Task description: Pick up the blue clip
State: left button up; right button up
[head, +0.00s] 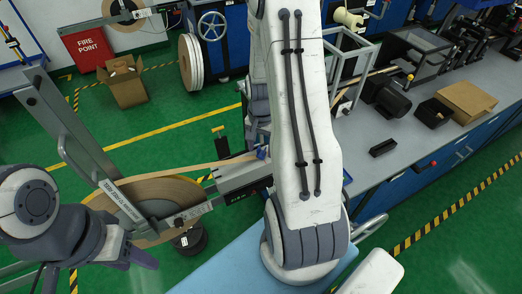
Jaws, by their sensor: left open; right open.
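A small blue clip (262,153) shows at the right end of the tan tape strip, by the grey arm of the tape payoff, just left of my large white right arm link. The tape runs to it from the tan tape roll (178,190). My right gripper (256,136) is open, pointing down close above the clip; my arm hides much of it, and I cannot tell whether it touches the clip. My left gripper (128,254) is open and empty at the lower left, in front of the roll's lower left part.
A grey metal post (75,130) slants up at the left of the roll. A grey workbench (400,150) with black boxes and a cardboard box (466,100) stands at the right. An open carton (124,82) sits on the green floor at the back left.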

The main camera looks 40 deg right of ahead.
jog(key=shift+f, duration=0.55)
grip_shut()
jog(key=shift+r, duration=0.15)
